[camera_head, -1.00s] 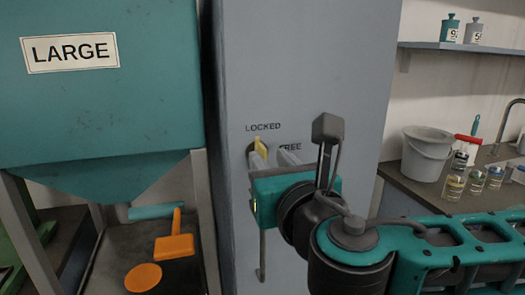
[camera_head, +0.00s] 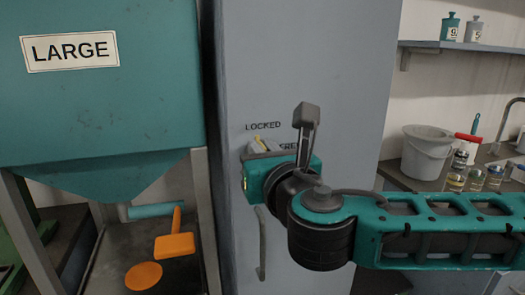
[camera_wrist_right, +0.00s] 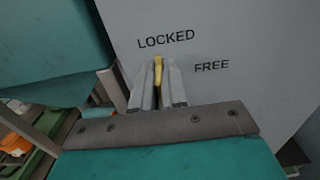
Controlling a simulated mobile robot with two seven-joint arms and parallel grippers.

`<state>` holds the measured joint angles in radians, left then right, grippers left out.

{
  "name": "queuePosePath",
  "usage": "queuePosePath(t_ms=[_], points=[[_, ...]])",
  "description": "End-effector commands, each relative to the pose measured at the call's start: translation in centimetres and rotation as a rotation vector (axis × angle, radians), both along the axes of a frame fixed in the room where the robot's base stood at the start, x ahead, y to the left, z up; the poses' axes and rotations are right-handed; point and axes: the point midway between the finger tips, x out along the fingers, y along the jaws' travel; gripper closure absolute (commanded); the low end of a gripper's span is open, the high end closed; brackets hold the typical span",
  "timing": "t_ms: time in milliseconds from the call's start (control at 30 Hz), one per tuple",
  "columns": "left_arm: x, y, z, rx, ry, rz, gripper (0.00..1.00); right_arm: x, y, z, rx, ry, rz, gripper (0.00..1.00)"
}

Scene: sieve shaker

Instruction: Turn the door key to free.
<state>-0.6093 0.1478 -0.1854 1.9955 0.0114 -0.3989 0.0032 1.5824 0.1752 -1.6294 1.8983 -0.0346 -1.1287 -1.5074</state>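The yellow door key (camera_head: 263,145) sits in the face of the grey cabinet, just below the LOCKED label (camera_head: 263,126); the FREE label (camera_head: 289,146) is to its right and partly covered by my arm. In the right wrist view the key (camera_wrist_right: 158,66) stands nearly upright between the two grey fingers, its top towards LOCKED. My right gripper (camera_head: 268,152) is at the key with its fingers close on both sides, and it looks shut on it. The key's lower part is hidden by the fingers. My left gripper is not in view.
A vertical door handle (camera_head: 262,243) is just below my right gripper. A teal hopper marked LARGE (camera_head: 90,110) stands close on the left, with an orange scoop (camera_head: 174,245) beneath. A bucket (camera_head: 425,152) and jars stand on the right counter.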

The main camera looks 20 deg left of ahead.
Motion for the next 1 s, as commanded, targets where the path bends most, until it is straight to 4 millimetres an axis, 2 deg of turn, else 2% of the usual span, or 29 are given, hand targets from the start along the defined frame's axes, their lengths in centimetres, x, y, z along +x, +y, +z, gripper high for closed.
queuePosePath(t_ms=[100,567,1000], points=[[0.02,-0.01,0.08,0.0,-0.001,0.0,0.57,0.0,-0.02,0.0,0.0,0.0,0.0,1.0],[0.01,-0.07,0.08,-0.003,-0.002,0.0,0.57,0.04,-0.07,-0.07,0.033,0.024,-0.001,1.0],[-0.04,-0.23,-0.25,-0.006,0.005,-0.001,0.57,0.25,-0.36,-0.24,0.298,0.204,-0.002,1.0]])
